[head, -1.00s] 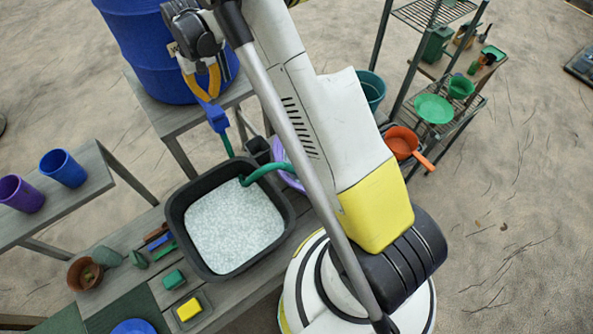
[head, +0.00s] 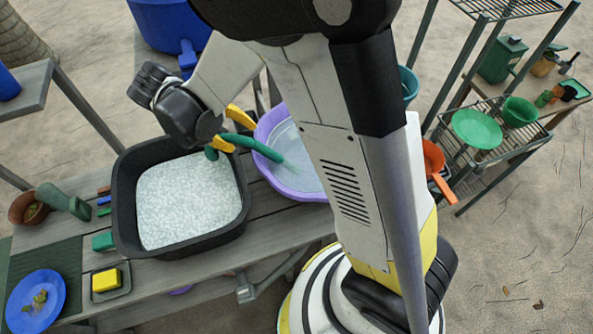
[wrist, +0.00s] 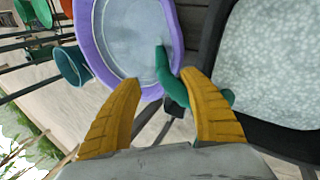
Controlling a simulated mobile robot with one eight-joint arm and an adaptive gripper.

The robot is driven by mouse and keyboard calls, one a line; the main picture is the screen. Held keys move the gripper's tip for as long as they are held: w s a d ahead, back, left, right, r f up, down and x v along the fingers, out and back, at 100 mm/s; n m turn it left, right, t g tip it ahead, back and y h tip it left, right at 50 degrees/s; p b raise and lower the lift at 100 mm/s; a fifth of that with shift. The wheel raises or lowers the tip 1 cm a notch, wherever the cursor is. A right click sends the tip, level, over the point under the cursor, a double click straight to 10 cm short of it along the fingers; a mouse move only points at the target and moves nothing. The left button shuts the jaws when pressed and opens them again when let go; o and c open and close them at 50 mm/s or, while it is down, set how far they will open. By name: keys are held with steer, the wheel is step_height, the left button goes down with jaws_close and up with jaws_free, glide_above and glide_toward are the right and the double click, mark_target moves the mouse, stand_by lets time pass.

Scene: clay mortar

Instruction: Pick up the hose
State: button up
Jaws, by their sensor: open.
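The green hose (head: 265,151) is a curved tube above the gap between the black tub and the purple basin. One end hangs over the purple basin (head: 262,125). My gripper (head: 244,138) is open, with its yellow fingers close around the hose in the head view. In the wrist view the hose (wrist: 163,68) shows near the tips of my gripper (wrist: 160,77) and passes behind the right finger. Its other part (wrist: 227,97) shows past that finger. I cannot tell whether a finger touches it. Part of the hose is hidden by the fingers.
The black tub (head: 124,200) holds pale granules and stands on the grey bench. A blue barrel (head: 165,25) with a blue tap (head: 187,57) is behind. A yellow sponge (head: 106,280) and a blue plate (head: 37,300) lie left. A rack (head: 500,150) stands right.

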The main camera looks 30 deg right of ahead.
mark_target(262, 154)
steer(key=x, duration=0.2)
steer(key=b+x, duration=0.1)
steer(key=x, duration=0.1)
steer(key=shift+s+f, duration=0.15)
steer(key=shift+f, duration=0.25)
steer(key=shift+b+x, duration=1.25)
steer(key=shift+x, duration=1.9)
jaws_close()
